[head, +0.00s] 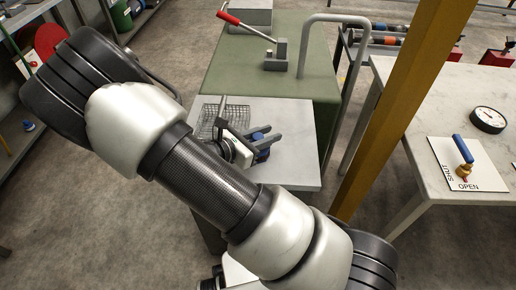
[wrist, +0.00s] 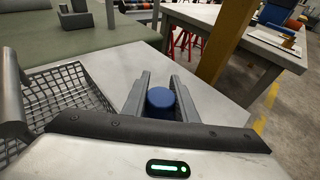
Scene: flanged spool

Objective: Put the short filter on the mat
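A blue round-topped piece, which I take for the short filter (wrist: 160,101), sits between the two fingers of my gripper (wrist: 160,80) in the wrist view. In the head view, blue (head: 262,155) also shows beside and below the fingers of my gripper (head: 278,131), over the light grey tabletop. The fingers are apart, one on each side of the piece, with almost no gap. I cannot tell whether they press on it or whether it rests on the tabletop. Its lower part is hidden. I cannot make out a separate mat.
A wire basket (wrist: 70,88) lies left of my gripper on the grey tabletop (head: 300,172). Bare tabletop lies right of the fingers. Behind is a green bench (head: 230,70) with a red-handled lever (head: 246,27). A yellow post (head: 400,95) and another table (head: 445,100) stand at the right.

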